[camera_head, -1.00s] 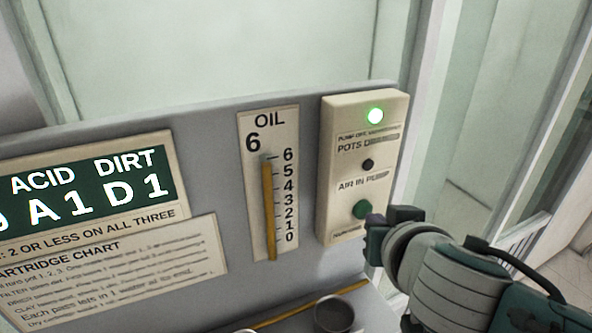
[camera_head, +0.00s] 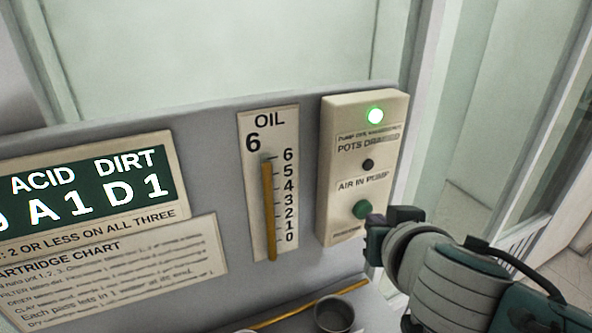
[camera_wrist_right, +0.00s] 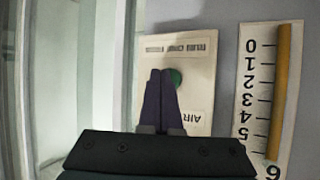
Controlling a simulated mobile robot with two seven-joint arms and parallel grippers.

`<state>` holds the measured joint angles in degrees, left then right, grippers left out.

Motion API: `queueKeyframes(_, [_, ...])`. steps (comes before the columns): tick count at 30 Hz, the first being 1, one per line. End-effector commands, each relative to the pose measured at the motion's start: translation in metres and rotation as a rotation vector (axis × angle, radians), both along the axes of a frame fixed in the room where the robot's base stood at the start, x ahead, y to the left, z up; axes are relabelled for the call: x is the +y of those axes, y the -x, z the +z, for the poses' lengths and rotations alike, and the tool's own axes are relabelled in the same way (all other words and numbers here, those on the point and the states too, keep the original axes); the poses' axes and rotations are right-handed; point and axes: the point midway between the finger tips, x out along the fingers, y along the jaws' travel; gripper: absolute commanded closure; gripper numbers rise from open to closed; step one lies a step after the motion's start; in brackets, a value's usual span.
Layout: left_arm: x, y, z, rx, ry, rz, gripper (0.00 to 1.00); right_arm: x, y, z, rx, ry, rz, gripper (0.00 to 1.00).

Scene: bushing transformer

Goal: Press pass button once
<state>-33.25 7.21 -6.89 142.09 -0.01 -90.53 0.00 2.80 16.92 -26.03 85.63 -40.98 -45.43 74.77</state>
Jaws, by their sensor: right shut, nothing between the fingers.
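A cream control box (camera_head: 340,150) is on the right end of the grey panel. It bears a lit green lamp (camera_head: 375,116) at the top, a small dark lamp (camera_head: 367,164) in the middle and a green round button (camera_head: 361,209) near the bottom. My right gripper (camera_head: 372,222) is shut and empty, its fingertips right beside the green button. In the right wrist view the closed fingertips (camera_wrist_right: 160,74) overlap the left side of the green button (camera_wrist_right: 176,77). I cannot tell whether they touch it. My left gripper is not in view.
An oil gauge (camera_head: 285,130) reading 6 is left of the box. A display (camera_head: 85,188) shows ACID and DIRT readings above a cartridge chart (camera_head: 120,272). A dark cup (camera_head: 334,314) stands below the panel. Glass panes stand behind and to the right.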

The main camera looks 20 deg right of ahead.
Motion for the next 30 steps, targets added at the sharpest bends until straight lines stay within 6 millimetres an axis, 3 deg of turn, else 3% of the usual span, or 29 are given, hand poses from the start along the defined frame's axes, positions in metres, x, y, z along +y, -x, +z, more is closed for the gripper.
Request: queueKeyframes(30, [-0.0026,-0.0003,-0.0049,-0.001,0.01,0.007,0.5,0.0006,-0.0093,0.0002,-0.001,0.0,0.0,1.0])
